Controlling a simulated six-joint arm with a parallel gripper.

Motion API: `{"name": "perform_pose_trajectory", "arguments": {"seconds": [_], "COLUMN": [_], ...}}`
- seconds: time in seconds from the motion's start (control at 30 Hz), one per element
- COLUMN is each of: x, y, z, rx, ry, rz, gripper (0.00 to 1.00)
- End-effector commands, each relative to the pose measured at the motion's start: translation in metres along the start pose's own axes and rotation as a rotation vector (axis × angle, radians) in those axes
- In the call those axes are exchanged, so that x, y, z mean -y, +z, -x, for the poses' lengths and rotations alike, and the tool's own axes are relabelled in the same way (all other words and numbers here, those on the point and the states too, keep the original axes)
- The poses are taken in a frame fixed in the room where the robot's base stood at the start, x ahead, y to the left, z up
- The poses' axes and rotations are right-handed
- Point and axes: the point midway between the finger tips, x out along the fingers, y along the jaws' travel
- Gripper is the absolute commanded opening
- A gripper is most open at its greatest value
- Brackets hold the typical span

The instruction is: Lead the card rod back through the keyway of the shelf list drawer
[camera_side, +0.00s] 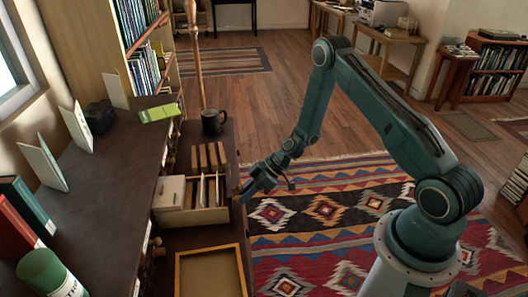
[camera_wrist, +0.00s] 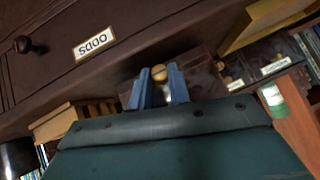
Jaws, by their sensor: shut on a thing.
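The shelf list drawer (camera_side: 194,216) is an open, pale wooden box with upright cards and dividers, on the dark table left of my gripper. My gripper (camera_side: 247,190) is low beside the drawer's right end. In the wrist view its two blue fingers (camera_wrist: 159,88) are shut on a small round brass-coloured piece, which looks like the head of the card rod (camera_wrist: 159,73). The rod's shaft is hidden, and I cannot make out the keyway. I cannot tell whether the rod's tip touches the drawer.
A wooden-rimmed tray (camera_side: 178,278) lies in front of the drawer. Several wooden blocks (camera_side: 208,156) and a dark mug (camera_side: 213,122) stand behind it. A dark raised counter (camera_side: 110,185) with books runs along the left. The space right of the table is open over a patterned rug (camera_side: 325,210).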

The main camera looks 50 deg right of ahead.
Motion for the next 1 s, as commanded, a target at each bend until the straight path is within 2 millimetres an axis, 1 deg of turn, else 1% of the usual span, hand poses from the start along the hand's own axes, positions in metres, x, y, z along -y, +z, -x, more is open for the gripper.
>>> {"name": "perform_pose_trajectory", "arguments": {"seconds": [0.27, 0.3, 0.4, 0.77, 0.87, 1.0], "x": [0.000, 0.000, 0.000, 0.000, 0.000, -0.001], "y": [-0.004, -0.004, -0.004, -0.004, -0.004, -0.004], "z": [-0.004, -0.004, -0.004, -0.002, 0.001, 0.013], "rx": [0.000, 0.000, 0.000, 0.000, -0.001, -0.001], "ry": [0.000, 0.000, 0.000, 0.001, 0.001, 0.002], "rz": [0.001, 0.000, 0.000, 0.000, 0.000, -0.002], "gripper": [0.00, 0.26, 0.44, 0.44, 0.44, 0.44]}}
